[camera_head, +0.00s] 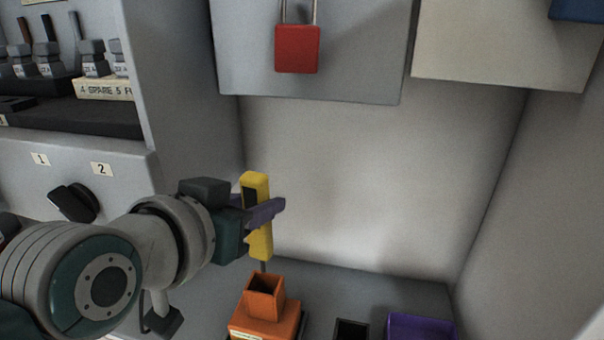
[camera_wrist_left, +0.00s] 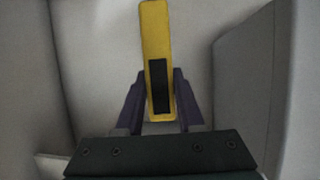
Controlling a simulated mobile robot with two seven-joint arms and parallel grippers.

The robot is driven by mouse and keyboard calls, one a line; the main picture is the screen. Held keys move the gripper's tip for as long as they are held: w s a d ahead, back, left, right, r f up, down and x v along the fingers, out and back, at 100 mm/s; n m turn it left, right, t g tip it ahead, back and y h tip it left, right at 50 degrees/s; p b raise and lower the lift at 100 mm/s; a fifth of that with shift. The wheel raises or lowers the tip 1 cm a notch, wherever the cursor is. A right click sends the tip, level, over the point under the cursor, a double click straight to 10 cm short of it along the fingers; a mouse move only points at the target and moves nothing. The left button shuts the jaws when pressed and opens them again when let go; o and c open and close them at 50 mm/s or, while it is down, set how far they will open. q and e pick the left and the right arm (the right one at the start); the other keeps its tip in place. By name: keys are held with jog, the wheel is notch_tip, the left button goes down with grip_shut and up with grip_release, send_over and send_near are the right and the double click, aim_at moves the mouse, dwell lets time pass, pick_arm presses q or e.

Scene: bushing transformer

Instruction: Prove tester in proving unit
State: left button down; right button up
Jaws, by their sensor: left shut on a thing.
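A yellow tester (camera_head: 258,238) with a dark window is upright in my left gripper (camera_head: 264,210), whose purple fingers are shut on it. It also shows in the left wrist view (camera_wrist_left: 156,40), leaning slightly, between the two fingers (camera_wrist_left: 160,103). A thin dark tip points down from its lower end. An orange unit with a square open-topped socket (camera_head: 265,285), likely the proving unit, stands on the shelf below. In the head view the tip shows just above the socket; whether it touches is hard to tell. My right gripper is not in view.
A black open holder (camera_head: 351,330) and a purple bin (camera_head: 422,326) stand right of the orange unit. A red padlock (camera_head: 297,48) hangs above on a grey panel. A cabinet with a black knob (camera_head: 75,203) is at left. The back wall is bare.

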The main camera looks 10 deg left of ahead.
aim_at(257, 257)
pick_arm(q)
notch_tip(257, 257, down, 2)
jog(key=shift+f+b, duration=0.15)
jog(key=shift+b, duration=0.9)
jog(key=shift+f+b, duration=1.95)
jog(key=shift+f, duration=1.05)
jog(key=shift+f, duration=0.1)
notch_tip(257, 257, up, 9)
jog(key=p, duration=1)
jog(key=shift+a, duration=0.1)
